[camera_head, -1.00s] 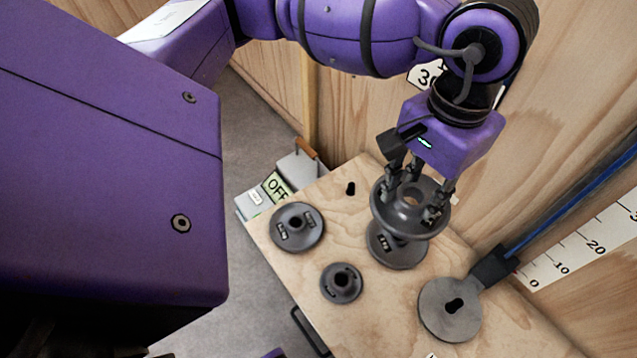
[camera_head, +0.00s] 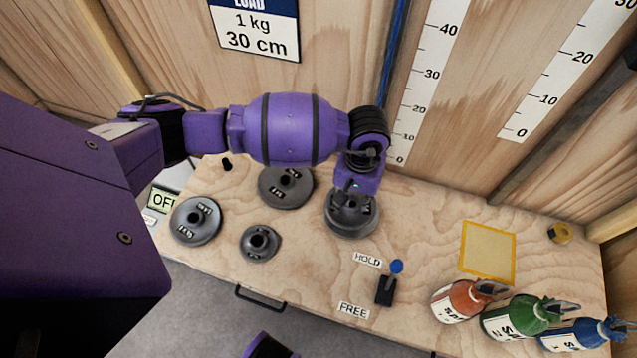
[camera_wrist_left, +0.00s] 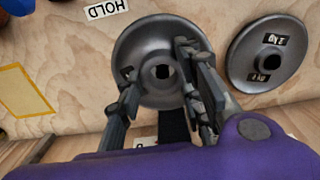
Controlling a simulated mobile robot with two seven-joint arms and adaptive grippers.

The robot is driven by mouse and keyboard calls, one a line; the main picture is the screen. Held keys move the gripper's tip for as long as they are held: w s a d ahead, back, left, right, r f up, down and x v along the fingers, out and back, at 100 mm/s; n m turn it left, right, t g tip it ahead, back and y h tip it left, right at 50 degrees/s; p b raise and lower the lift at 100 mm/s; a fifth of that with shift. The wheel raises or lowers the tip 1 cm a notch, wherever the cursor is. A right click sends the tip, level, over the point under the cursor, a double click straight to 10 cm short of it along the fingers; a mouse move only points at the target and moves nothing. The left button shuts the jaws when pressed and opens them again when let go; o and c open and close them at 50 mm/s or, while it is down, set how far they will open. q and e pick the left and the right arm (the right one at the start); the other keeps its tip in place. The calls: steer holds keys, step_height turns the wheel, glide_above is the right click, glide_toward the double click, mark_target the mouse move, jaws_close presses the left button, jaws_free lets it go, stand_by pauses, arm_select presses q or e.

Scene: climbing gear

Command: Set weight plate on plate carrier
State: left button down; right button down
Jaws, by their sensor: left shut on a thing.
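My left gripper (camera_head: 355,196) is shut on a dark grey round weight plate (camera_head: 350,220) at the middle of the bench, by the foot of the blue upright. In the left wrist view, the fingers (camera_wrist_left: 165,95) grip the plate (camera_wrist_left: 150,35) on both sides, with its centre hole showing. The plate carrier is mostly hidden under the plate; its black arm (camera_wrist_left: 172,126) shows below the plate in the left wrist view. The plate is over the carrier's spot, but I cannot tell whether it touches the carrier. My right gripper is not in view.
Other plates lie to the left: one behind (camera_head: 286,190), one at far left (camera_head: 196,221) and a small one (camera_head: 260,243). A blue-knobbed lever (camera_head: 386,288) stands in front. Red (camera_head: 458,302), green (camera_head: 515,318) and blue (camera_head: 580,336) bags sit at right, near a yellow square (camera_head: 488,252).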

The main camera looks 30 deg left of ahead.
mark_target(356, 202)
arm_select(q)
steer(key=w, duration=0.2)
steer(key=shift+w+a+f, duration=0.1)
steer(key=shift+w+f, duration=0.1)
steer(key=shift+w, duration=0.15)
steer(key=shift+f+b, duration=1.4)
steer(key=shift+f, duration=1.5)
steer(key=shift+r+b, duration=0.1)
steer(key=shift+b, duration=0.2)
steer(key=shift+f+b, duration=0.4)
steer(key=shift+f, duration=0.25)
